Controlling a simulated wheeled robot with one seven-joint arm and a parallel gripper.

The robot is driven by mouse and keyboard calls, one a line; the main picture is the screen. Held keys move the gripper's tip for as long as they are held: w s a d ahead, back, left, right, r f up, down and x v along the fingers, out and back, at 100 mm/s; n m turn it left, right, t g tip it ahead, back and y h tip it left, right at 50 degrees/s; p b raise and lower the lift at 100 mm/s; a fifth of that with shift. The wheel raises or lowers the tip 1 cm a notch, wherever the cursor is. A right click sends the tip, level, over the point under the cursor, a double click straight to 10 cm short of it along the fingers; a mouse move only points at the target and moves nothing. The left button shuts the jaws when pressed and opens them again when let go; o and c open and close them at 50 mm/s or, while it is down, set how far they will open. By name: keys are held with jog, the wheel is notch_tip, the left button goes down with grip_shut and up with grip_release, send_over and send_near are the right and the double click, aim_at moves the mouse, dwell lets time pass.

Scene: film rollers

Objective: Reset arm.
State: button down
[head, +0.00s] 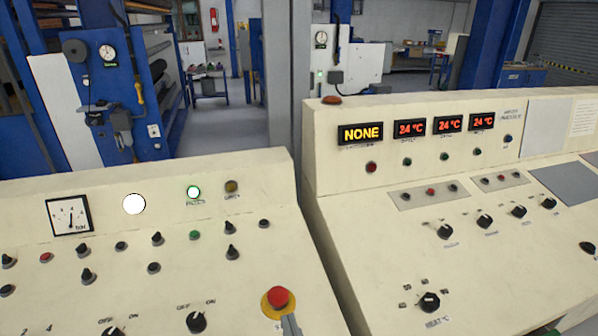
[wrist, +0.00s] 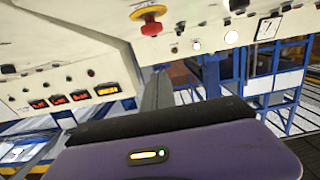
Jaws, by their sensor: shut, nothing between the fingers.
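My gripper (wrist: 160,122) fills the lower part of the wrist view as a purple body with a dark front edge and a small lit indicator. It is shut, and nothing shows in it. In the head view only a small grey piece, apparently of my arm or gripper, shows at the bottom edge, just below the red emergency button (head: 278,298). The rest of the arm is out of that view. The button on its yellow ring also shows at the top of the wrist view, which looks upside down, apart from the gripper.
A left cream console (head: 185,265) carries knobs, a gauge and lamps. A right console (head: 375,215) has red displays and a yellow one reading NONE. A grey pillar (head: 280,80) stands behind the gap between them. Blue machinery (head: 110,100) is further back.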

jog(key=s+d+f+m+h, duration=0.1)
jog(key=s+d+h, duration=0.1)
jog(key=s+d, duration=0.9)
jog(key=s+d+f+m+g+h, duration=0.1)
jog(key=s+d+f+m+h, duration=0.1)
jog(key=s+d, duration=0.8)
jog(key=shift+s+d+f+h, duration=0.3)
jog(key=shift+s+h, duration=0.2)
jog(key=shift+s, duration=4)
